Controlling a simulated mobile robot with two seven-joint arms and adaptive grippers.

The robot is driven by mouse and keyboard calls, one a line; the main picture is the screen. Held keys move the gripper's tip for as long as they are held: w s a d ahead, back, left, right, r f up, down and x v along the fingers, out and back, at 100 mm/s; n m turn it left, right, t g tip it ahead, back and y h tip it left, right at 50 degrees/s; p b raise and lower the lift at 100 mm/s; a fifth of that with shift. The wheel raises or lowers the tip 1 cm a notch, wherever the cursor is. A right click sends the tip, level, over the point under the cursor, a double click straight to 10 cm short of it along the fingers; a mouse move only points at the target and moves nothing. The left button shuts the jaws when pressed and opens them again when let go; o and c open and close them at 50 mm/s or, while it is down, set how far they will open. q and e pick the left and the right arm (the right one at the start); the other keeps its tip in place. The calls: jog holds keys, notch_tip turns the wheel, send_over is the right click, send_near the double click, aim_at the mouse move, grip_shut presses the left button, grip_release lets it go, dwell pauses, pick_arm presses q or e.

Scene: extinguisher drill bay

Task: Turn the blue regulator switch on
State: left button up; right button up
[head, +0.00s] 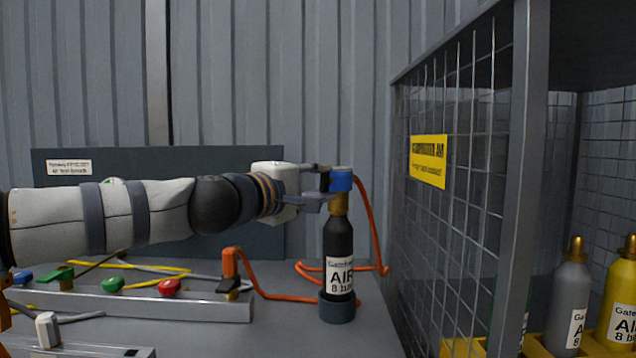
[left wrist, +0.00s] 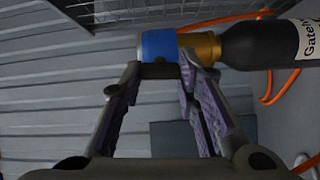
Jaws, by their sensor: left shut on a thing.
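The blue regulator switch (head: 341,180) sits on top of the brass neck of a dark air bottle (head: 338,240), which stands upright on the bench. My left gripper (head: 325,182) reaches in from the left and is shut on the blue switch. In the left wrist view the blue switch (left wrist: 158,46) lies between the fingertips, beside the brass neck (left wrist: 200,48). The fingers hide part of the switch, and I cannot read its position. My right gripper is not in view.
An orange hose (head: 368,220) loops behind the bottle to a manifold rail (head: 150,303) with coloured handles on the left. A mesh cage (head: 455,230) with grey (head: 570,300) and yellow (head: 620,300) bottles stands close on the right. The bench front by the bottle is clear.

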pick_arm(q)
jog(key=shift+n, duration=0.6)
jog(key=o, duration=1.2)
jog(key=v, duration=1.2)
